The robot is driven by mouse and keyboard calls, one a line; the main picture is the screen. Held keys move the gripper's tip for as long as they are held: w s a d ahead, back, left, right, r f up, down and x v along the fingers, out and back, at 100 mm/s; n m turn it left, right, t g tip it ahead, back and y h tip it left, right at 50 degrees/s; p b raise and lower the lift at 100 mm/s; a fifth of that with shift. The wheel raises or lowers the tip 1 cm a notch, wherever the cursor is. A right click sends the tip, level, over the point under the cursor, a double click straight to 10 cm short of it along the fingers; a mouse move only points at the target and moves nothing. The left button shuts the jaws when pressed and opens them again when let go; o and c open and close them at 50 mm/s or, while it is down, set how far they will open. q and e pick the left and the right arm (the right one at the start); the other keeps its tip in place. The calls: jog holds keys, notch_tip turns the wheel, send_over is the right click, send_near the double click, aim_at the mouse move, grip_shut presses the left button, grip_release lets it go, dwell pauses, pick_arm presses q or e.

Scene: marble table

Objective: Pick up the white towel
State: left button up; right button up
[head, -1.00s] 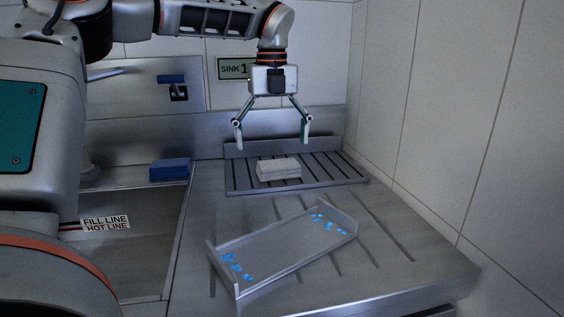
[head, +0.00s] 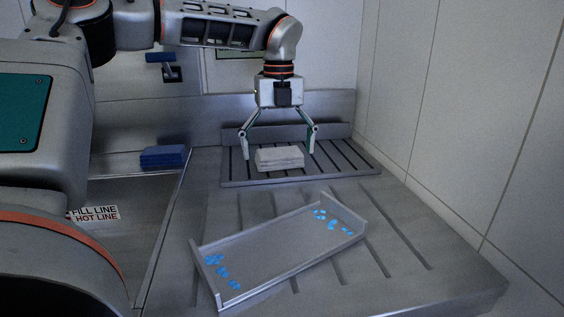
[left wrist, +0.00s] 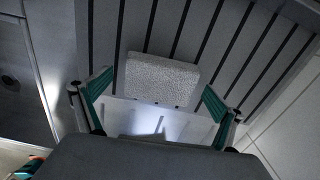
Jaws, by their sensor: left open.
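The white towel (head: 279,157) is a folded, pale block lying on the slatted metal rack at the back of the counter. It also shows in the left wrist view (left wrist: 160,78), lying across the dark slots. My left gripper (head: 279,158) points straight down with its two fingers spread wide. In the head view one fingertip is at each side of the towel, close to its left and right ends. In the left wrist view the fingers (left wrist: 160,112) stand to either side of the towel's near edge, with gaps. The jaws hold nothing. My right gripper is not in view.
A metal tray (head: 285,258) with blue marks at both ends sits in front of the rack (head: 345,165). A blue folded cloth (head: 163,157) lies at the left, by the sink basin. A tiled wall (head: 460,120) bounds the right side.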

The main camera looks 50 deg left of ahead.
pick_arm(q)
jog(key=shift+f, duration=0.3)
jog(key=shift+r, duration=0.1)
jog(key=shift+c, duration=0.4)
jog(key=c, duration=1.1)
